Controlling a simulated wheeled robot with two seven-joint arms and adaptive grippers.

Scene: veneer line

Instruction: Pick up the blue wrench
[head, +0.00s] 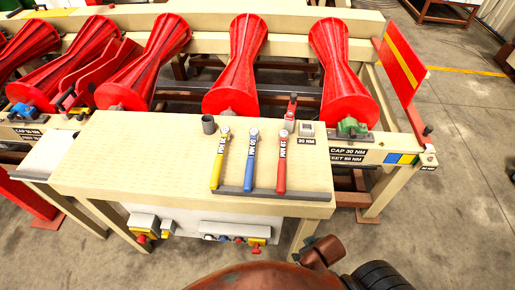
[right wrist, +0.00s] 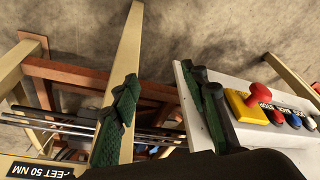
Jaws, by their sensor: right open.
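The blue wrench (head: 251,160) lies on the pale wooden table (head: 110,150) in the head view, between a yellow wrench (head: 219,162) on its left and a red wrench (head: 282,162) on its right. The handle ends are at a dark strip along the table's front. My right gripper (right wrist: 165,86) shows in the right wrist view with its two green-padded fingers apart and nothing between them. No wrench shows in that view. My left gripper is not in view.
Large red rollers (head: 235,65) stand behind the table. A small dark cup (head: 209,124) and a small boxed device (head: 306,130) are on the tabletop. In the right wrist view, a white control box (right wrist: 188,95) with a red button (right wrist: 261,89) is beside the right finger.

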